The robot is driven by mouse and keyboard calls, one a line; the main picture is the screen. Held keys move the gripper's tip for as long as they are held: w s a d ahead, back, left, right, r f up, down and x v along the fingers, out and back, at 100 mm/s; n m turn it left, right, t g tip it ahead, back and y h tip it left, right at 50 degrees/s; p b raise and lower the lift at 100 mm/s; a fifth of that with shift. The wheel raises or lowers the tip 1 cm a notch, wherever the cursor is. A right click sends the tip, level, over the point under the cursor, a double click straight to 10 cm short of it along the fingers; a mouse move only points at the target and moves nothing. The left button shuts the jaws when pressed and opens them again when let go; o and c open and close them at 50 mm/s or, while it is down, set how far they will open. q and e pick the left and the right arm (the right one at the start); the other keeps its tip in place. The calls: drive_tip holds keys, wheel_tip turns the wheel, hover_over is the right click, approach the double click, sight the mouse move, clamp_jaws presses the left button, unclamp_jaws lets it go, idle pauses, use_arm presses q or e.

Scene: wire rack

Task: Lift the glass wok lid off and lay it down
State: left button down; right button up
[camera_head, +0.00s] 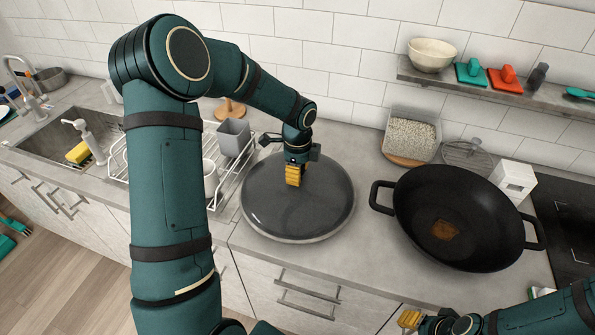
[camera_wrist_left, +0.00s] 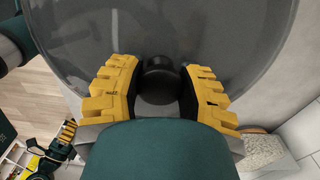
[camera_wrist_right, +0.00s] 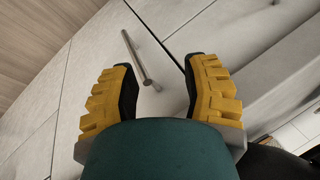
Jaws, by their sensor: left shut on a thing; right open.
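The glass wok lid (camera_head: 270,205) is a wide dark glass disc with a pale rim. In the head view it is at the counter left of the wok; I cannot tell whether its rim touches the counter. My left gripper (camera_head: 295,176) is above its middle. In the left wrist view my left gripper (camera_wrist_left: 160,85) is shut on the lid's black knob (camera_wrist_left: 160,78), with yellow fingers on both sides. The black wok (camera_head: 480,215) stands uncovered to the right, with a brown patch inside. My right gripper (camera_wrist_right: 160,90) is open and empty, beside the counter front.
A wire rack (camera_head: 180,170) with a grey cup (camera_head: 233,137) stands left of the lid. Behind are a container of pale grains (camera_head: 410,135) and a white box (camera_head: 513,180). A shelf (camera_head: 480,85) hangs on the wall. Drawer handles (camera_head: 308,292) stick out in front.

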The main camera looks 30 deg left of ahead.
use_arm(q)
drive_tip(key=shift+f+b, duration=0.6)
drive_tip(key=shift+f, duration=0.35)
idle(0.5)
drive_tip(key=c, duration=0.5)
unclamp_jaws()
wheel_tip(320, 180, up, 12)
drive_tip(key=shift+r, duration=0.1)
